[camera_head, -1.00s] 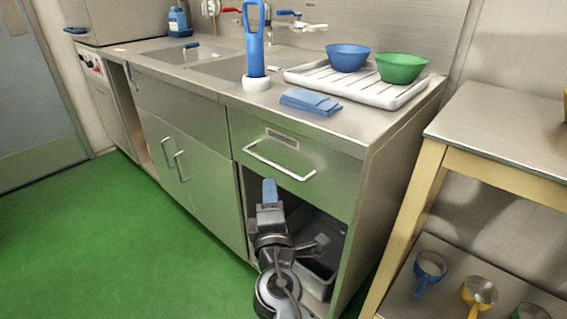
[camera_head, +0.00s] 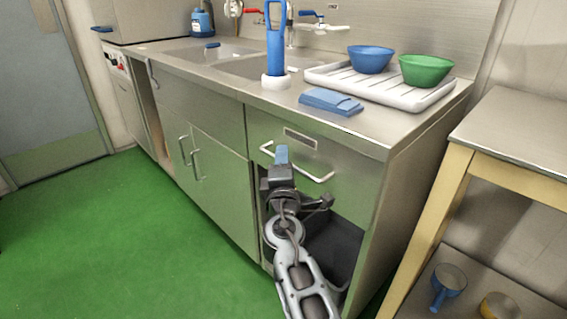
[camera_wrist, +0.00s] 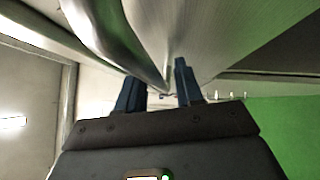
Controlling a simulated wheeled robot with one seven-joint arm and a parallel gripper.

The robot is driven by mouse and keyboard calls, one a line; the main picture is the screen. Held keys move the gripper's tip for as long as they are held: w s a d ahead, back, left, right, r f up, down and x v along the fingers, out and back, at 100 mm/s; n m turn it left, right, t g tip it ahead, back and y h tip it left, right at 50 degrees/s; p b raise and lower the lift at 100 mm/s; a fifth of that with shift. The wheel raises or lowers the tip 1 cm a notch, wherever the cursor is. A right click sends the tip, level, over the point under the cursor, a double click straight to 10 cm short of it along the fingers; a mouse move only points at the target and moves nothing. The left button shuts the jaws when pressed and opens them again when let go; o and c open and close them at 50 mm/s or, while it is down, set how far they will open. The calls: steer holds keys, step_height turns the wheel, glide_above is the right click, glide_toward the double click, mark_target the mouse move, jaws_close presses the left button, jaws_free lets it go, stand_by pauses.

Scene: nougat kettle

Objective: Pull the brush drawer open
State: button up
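The drawer (camera_head: 350,165) under the right end of the steel counter is closed, its front flush with the cabinet. It carries a pale bar handle (camera_head: 312,176) and a small label holder (camera_head: 300,139). My gripper (camera_head: 281,156) is in front of the handle, covering part of its left half. In the wrist view my gripper (camera_wrist: 160,92) shows two blue fingers apart. The handle (camera_wrist: 118,45) runs from the upper left down toward the gap between the fingertips. Whether it touches a finger, I cannot tell.
Below the drawer is an open bay with a dark container (camera_head: 335,245). On the counter are a blue folded cloth (camera_head: 331,102) and a white rack (camera_head: 397,95) with blue and green bowls. A side table (camera_head: 515,140) stands close at right. Green floor (camera_head: 150,240) is clear at left.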

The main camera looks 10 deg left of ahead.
steer(key=shift+c, duration=0.5)
jaws_close()
steer(key=s+a+b, duration=0.1)
steer(key=s+a, duration=0.7)
steer(key=s, duration=0.2)
steer(key=s+a+b, duration=0.1)
steer(key=s+a, duration=0.7)
steer(key=s, duration=0.3)
steer(key=shift+s+a+f, duration=0.15)
steer(key=shift+s+a, duration=0.15)
steer(key=shift+a, duration=0.05)
steer(key=shift+o, duration=0.5)
jaws_free()
